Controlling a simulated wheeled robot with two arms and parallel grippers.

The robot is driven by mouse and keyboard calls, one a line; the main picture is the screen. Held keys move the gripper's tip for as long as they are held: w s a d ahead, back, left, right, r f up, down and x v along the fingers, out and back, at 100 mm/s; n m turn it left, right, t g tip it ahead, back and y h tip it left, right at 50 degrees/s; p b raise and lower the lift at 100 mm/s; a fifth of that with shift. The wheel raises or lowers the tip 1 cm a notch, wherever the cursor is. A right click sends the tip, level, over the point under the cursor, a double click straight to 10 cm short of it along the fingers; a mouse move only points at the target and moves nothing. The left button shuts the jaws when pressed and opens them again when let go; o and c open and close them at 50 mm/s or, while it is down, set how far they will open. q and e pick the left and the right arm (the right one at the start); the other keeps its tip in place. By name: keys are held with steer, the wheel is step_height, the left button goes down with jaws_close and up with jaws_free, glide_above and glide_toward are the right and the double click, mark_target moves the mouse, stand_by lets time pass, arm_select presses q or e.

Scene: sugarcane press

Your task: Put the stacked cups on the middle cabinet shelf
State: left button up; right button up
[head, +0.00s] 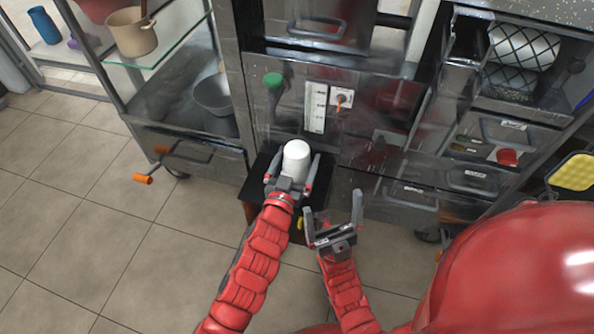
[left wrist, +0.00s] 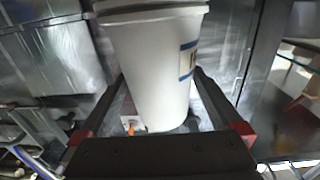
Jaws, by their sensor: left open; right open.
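White stacked cups (head: 297,155) stand upright in front of the steel machine, above a dark stand. They look like one cup, with doubled rims at the top in the left wrist view (left wrist: 160,65). My left gripper (head: 291,168) is open, with its fingers on either side of the cups; I cannot tell whether they touch. My right gripper (head: 333,215) is open and empty, lower and to the right of the cups. A glass shelf (head: 172,42) in the cabinet at upper left holds a tan pot; I cannot tell if it is the middle one.
The tan pot (head: 131,32) stands at the shelf's left end. A grey bowl (head: 213,95) sits on the level below.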

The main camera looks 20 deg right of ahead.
arm_select(q)
steer(key=c, duration=1.2)
